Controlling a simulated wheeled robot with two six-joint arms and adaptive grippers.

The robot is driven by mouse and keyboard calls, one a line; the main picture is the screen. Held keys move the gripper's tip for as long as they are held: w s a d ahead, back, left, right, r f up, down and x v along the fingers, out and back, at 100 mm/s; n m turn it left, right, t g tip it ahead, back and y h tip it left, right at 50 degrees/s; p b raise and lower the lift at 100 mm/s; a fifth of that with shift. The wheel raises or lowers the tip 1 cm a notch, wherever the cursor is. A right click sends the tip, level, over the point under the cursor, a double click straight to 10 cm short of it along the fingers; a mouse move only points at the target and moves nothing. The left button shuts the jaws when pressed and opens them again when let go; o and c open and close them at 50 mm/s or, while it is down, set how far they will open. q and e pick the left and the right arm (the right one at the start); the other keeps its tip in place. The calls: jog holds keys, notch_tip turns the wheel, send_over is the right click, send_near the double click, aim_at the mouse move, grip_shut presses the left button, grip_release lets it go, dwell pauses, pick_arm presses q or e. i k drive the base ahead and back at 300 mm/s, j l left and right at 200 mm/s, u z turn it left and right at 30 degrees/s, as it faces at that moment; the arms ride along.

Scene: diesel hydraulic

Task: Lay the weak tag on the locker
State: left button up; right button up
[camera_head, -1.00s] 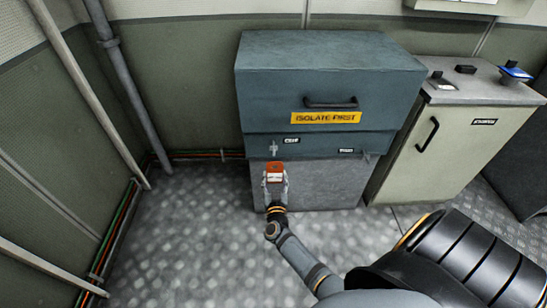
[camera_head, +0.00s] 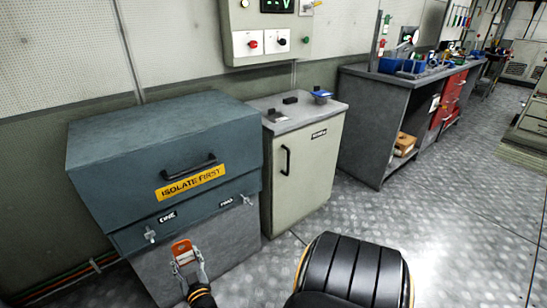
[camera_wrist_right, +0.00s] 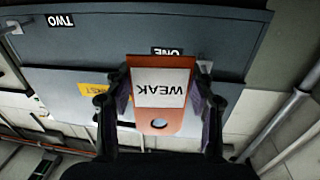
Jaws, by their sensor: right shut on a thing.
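The weak tag (camera_head: 181,248) is an orange-red tag with a white label. In the right wrist view the tag (camera_wrist_right: 160,88) shows the word WEAK upside down. My right gripper (camera_head: 187,259) is shut on it, one finger at each side, and holds it in front of the blue-grey box. A beige cabinet (camera_head: 303,178) with a black handle and a small dark label stands right of that box; it may be the locker, but its label is too small to read. Its grey top (camera_head: 292,116) is right of and beyond the gripper. My left gripper is out of view.
The blue-grey box (camera_head: 165,150) has an ISOLATE FIRST sign and tags ONE and TWO. Dark small items (camera_head: 290,100) and a blue item (camera_head: 322,96) lie on the cabinet top; its front part is bare. A workbench (camera_head: 365,125) stands farther right, beside open floor (camera_head: 450,220).

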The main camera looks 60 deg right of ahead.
aim_at(306, 108)
jog(key=z, duration=2.1)
jog(key=u, duration=1.95)
jog(key=z, duration=1.8)
